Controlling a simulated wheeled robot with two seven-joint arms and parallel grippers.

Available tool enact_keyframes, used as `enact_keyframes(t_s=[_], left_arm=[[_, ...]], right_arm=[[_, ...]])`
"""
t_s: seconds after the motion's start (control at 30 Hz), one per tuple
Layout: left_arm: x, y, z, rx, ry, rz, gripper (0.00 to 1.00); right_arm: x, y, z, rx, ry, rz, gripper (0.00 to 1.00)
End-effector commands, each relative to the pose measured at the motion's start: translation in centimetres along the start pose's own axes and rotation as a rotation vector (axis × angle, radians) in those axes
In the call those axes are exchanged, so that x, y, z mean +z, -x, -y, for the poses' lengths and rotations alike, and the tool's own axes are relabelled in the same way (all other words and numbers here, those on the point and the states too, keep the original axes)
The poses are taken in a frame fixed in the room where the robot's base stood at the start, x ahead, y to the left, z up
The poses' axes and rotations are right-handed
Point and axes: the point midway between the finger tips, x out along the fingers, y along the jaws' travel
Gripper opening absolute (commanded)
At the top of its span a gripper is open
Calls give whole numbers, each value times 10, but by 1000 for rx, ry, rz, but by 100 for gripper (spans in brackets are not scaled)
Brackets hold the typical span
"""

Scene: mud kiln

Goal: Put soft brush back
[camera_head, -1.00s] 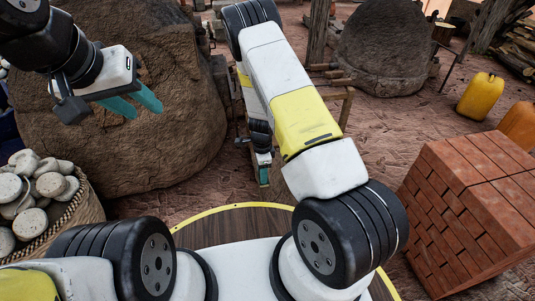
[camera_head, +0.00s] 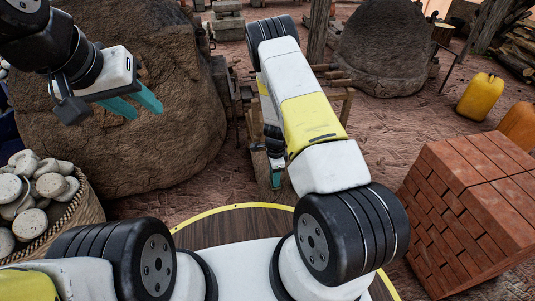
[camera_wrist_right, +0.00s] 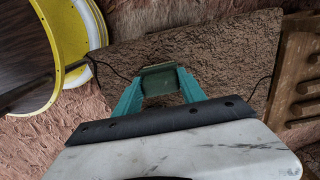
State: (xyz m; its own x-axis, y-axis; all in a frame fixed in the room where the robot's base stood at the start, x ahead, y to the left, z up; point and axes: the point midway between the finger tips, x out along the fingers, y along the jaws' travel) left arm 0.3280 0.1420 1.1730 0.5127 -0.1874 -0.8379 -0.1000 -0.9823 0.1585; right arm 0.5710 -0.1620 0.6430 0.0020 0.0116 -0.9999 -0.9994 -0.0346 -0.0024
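My right gripper (camera_head: 276,178) hangs low in the middle of the head view, fingers pointing down. In the right wrist view its two teal fingers (camera_wrist_right: 159,88) press on the sides of a small dark green block with a paler edge (camera_wrist_right: 158,80), which seems to be the soft brush; its bristles cannot be made out. A brown, rough, earth-like surface (camera_wrist_right: 225,55) lies beyond it, with thin black wires at its sides. My left gripper (camera_head: 137,107) is open and empty in front of the big mud kiln, its teal fingers apart.
A slatted wooden piece (camera_wrist_right: 298,70) stands right of the right gripper in the wrist view. A brick stack (camera_head: 470,215) stands right, a basket of pale stones (camera_head: 75,225) left, the mud kiln (camera_head: 165,150) behind.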

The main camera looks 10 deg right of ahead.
Motion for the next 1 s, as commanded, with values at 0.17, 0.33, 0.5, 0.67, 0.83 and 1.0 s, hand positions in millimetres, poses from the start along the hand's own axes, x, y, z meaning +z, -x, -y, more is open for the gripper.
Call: enact_keyframes(t_s=[0.17,0.33,0.5,0.67,0.83,1.0], left_arm=[[0,0,0,0,0,0,36],[0,0,0,0,0,0,36],[0,0,0,0,0,0,36],[0,0,0,0,0,0,36],[0,0,0,0,0,0,36],[0,0,0,0,0,0,36]], right_arm=[[0,0,0,0,0,0,68],[0,0,0,0,0,0,68],[0,8,1,-2,0,0,68],[1,35,1,-4,2,0,68],[0,73,1,-4,0,0,68],[1,103,1,-2,1,0,68]])
